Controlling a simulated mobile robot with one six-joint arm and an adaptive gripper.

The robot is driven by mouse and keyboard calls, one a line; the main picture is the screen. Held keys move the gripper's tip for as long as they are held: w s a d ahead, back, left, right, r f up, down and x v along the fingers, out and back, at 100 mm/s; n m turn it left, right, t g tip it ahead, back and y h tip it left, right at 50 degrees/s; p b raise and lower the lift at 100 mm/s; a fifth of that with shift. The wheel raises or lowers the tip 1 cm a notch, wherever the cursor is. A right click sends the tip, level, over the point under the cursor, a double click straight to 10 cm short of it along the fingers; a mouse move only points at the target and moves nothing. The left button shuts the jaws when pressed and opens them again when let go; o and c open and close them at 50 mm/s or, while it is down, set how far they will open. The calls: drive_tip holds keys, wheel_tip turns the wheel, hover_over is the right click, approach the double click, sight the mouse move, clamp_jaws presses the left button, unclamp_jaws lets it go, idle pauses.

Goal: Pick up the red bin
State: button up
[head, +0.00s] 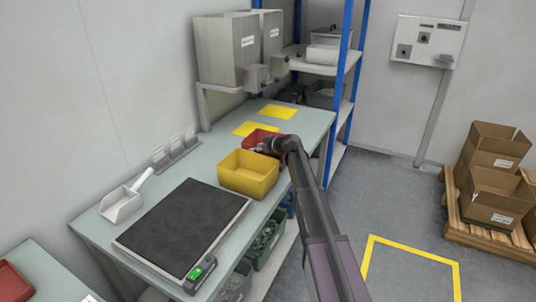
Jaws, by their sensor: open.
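The red bin (252,138) sits on the grey-green workbench (313,122), behind the yellow bin (248,177). Only part of the red bin shows, as the yellow bin and my arm cover some of it. My arm reaches up from the bottom of the head view. My gripper (262,147) is at the red bin's near right side, small and partly hidden by the wrist. It is open, and I cannot tell if it touches the bin.
A black-topped scale (185,228) and a scoop (124,203) lie on the near bench. Yellow mats (278,111) lie farther back, below grey dispensers (226,50). A blue-posted shelf (346,60) stands behind. Cartons on a pallet (490,238) stand right; the floor between is clear.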

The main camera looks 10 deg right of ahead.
idle(0.4)
clamp_jaws()
idle(0.4)
wheel_tip(320, 180, up, 10)
drive_tip(key=p, duration=1)
idle(0.6)
